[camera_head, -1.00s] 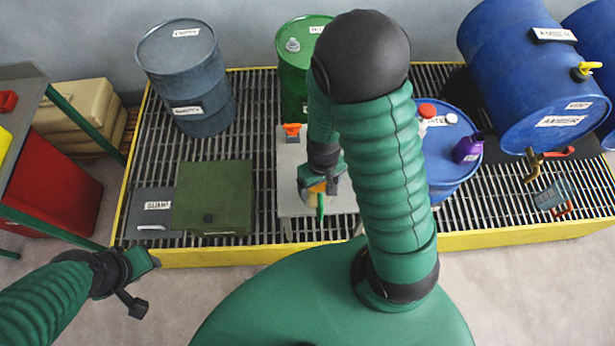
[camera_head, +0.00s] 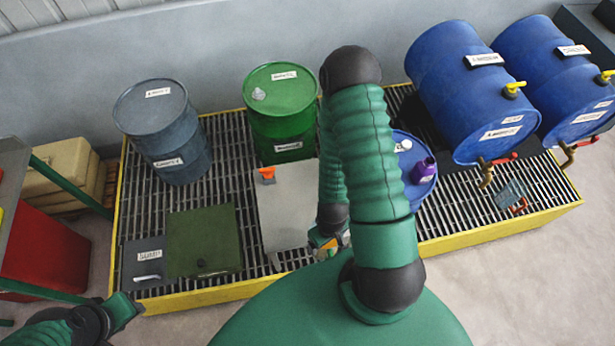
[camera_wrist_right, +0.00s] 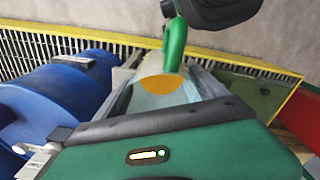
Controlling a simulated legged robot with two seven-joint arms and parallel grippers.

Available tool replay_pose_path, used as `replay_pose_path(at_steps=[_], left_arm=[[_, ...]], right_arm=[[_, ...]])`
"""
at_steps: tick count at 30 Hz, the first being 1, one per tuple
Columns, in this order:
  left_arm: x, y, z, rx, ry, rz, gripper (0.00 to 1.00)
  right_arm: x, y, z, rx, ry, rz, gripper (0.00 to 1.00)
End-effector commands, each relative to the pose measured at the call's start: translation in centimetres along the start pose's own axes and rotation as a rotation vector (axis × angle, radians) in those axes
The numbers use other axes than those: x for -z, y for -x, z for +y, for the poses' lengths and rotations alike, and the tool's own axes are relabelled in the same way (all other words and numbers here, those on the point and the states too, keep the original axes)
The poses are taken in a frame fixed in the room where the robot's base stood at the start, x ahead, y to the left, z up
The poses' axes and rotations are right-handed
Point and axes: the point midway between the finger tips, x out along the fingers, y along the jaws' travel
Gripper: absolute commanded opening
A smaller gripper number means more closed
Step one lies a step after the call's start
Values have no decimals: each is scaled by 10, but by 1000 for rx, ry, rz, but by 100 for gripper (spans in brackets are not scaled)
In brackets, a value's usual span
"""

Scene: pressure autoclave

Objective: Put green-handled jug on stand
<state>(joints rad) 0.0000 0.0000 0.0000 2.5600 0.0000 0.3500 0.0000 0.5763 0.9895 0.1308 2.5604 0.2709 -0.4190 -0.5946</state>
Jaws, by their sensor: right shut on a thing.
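The green-handled jug shows best in the right wrist view, with its green handle (camera_wrist_right: 174,45), clear body and amber liquid (camera_wrist_right: 167,88). My right gripper (camera_wrist_right: 182,65) is shut on it. In the head view my right gripper (camera_head: 328,244) is by the near right corner of the grey stand (camera_head: 285,220). My forearm hides most of the jug there, so I cannot tell whether it touches the stand. A small orange item (camera_head: 267,175) sits on the stand's far left part. My left gripper (camera_head: 122,308) is low at the left, apart from everything; its jaw opening is unclear.
A green drum (camera_head: 281,110) stands behind the stand, and a grey drum (camera_head: 162,135) farther left. A green box (camera_head: 203,240) lies left of it. A blue drum (camera_head: 415,200) with a purple bottle (camera_head: 424,170) stands right. Blue drums with taps (camera_head: 470,90) lie farther right.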

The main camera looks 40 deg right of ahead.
Motion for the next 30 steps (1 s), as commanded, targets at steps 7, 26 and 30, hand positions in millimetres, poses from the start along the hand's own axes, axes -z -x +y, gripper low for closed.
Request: replay_pose_path(at_steps=[7,26,30], left_arm=[[-1,-5,0,0,0,0,36],[-14,-59,0,0,0,0,36],[-15,-64,0,0,0,0,36]], right_arm=[[14,-2,-4,-2,11,5,26],[173,97,-91,-1,146,14,26],[182,125,-103,-1,155,8,26]])
